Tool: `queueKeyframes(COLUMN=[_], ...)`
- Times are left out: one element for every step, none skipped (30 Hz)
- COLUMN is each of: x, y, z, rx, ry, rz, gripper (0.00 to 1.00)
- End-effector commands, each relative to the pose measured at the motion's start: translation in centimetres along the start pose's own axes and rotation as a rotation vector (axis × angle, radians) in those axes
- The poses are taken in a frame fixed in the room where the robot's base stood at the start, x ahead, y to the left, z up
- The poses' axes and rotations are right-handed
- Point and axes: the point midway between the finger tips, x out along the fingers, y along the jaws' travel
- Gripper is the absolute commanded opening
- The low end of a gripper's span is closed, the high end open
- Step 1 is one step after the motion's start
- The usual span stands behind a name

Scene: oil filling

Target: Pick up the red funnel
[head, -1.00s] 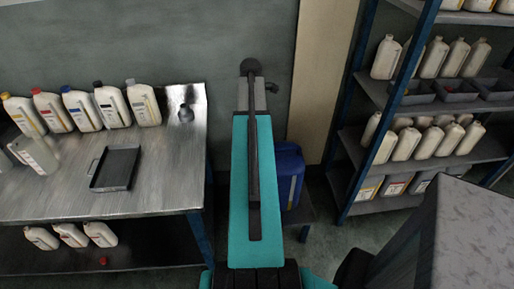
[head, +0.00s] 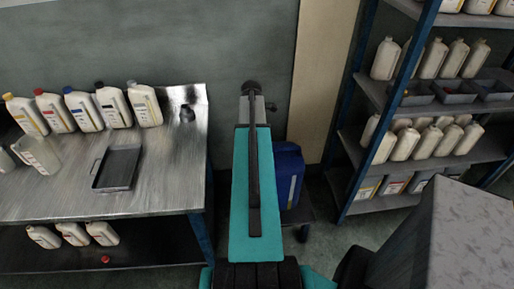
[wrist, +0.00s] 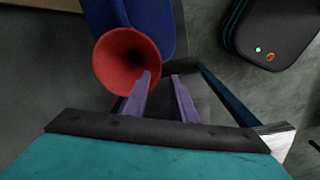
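The red funnel (wrist: 112,62) shows in the wrist view, left of centre, with its wide mouth toward the camera. It appears in front of the lower end of a blue container (wrist: 148,22). My gripper (wrist: 162,76) is open, with its two purple-grey fingers apart. The left fingertip overlaps the funnel's lower right rim in the picture; I cannot tell whether it touches. The right finger is clear of the funnel, and nothing is between the fingers. In the head view my arm hides the funnel and the gripper.
In the head view the blue container (head: 289,170) stands on a low dark stand (head: 301,214) right of my arm. A metal workbench (head: 165,185) with bottles and a dark tray (head: 117,168) is left. A bottle shelf (head: 475,152) and grey block (head: 475,235) are right.

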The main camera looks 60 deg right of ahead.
Motion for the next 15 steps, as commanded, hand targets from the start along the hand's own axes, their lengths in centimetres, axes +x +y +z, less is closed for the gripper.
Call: queueKeyframes(x=[0.01, 0.01, 0.0, 0.0, 0.0, 0.0, 0.01, 0.04, 0.1, 0.17, 0.26, 0.43, 0.58, 0.74, 0.97], y=[0.01, 0.01, 0.01, 0.01, 0.01, 0.02, 0.02, 0.02, 0.02, 0.02, 0.02, 0.02, 0.03, 0.04, 0.04], z=[0.02, 0.02, 0.03, 0.03, 0.03, 0.04, 0.04, 0.05, 0.05, 0.05, 0.05, 0.05, 0.05, 0.05, 0.04], rx=[0.0, 0.0, 0.0, 0.0, 0.0, 0.001, 0.001, 0.001, 0.001, 0.001, 0.001, 0.001, 0.001, 0.001, 0.001], ry=[0.0, 0.0, 0.0, 0.0, 0.0, 0.0, 0.0, 0.0, 0.0, 0.0, 0.0, 0.0, 0.0, 0.0, 0.0], rz=[0.0, 0.0, 0.0, 0.0, 0.0, 0.0, 0.0, 0.0, 0.0, -0.001, -0.001, -0.001, -0.001, -0.001, -0.001], gripper=[0.24, 0.24, 0.24, 0.24, 0.24, 0.24, 0.24, 0.24, 0.24, 0.24, 0.24, 0.24, 0.24, 0.24, 0.24])
